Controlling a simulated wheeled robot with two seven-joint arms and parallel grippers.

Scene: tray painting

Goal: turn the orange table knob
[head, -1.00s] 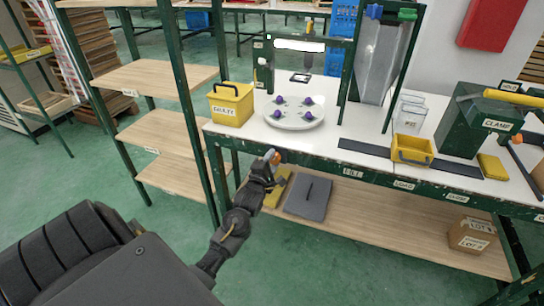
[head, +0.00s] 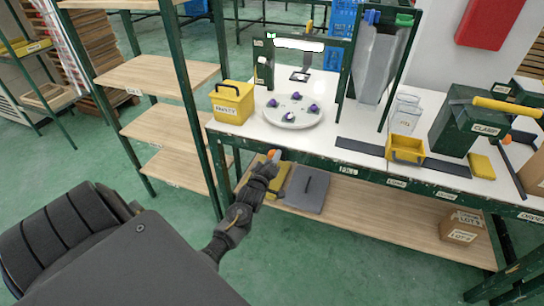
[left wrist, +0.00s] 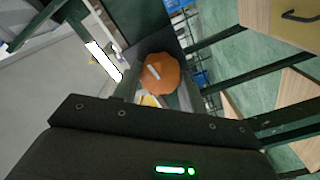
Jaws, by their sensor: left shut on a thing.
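The orange table knob (head: 275,155) sits at the front edge of the workbench, below the round white turntable (head: 293,122). My left gripper (head: 271,162) reaches up to the knob from the front and is shut on it. In the left wrist view the orange knob (left wrist: 161,74) shows as a faceted round shape between the fingers, with a pale mark on its face. Several purple-topped pieces stand on the turntable. My right gripper is not in view.
A yellow labelled box (head: 233,103) stands left of the turntable. A yellow bin (head: 405,149) and a green clamp machine (head: 468,122) stand to the right. Below, the wooden shelf (head: 370,219) holds a grey slab (head: 307,190) close to my left arm.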

